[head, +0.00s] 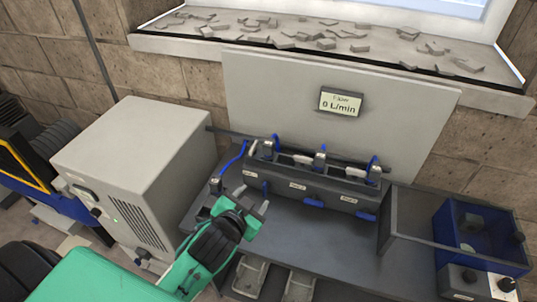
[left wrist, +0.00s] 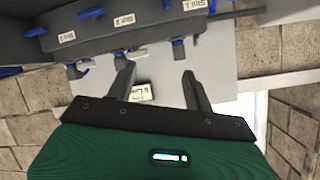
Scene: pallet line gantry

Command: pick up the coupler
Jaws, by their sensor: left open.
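A small dark grey fitting (head: 215,186) on the end of a blue hose (head: 234,158) stands at the left end of the bench and looks like the coupler; I cannot be certain. My left gripper (head: 252,198) is open and empty, to the right of this fitting and in front of the grey manifold (head: 312,188). In the left wrist view, the open fingers (left wrist: 158,70) show nothing between them but background. The manifold (left wrist: 107,33) appears upside down there, with slot labels and blue and grey fittings. My right gripper is not in view.
A large beige box (head: 135,165) stands left of the bench. A panel with a flow display (head: 341,102) reading 0 L/min rises behind the manifold. A dark framed screen (head: 425,232) and a blue bin (head: 478,235) are at the right. Grey trays (head: 250,275) sit below the bench front.

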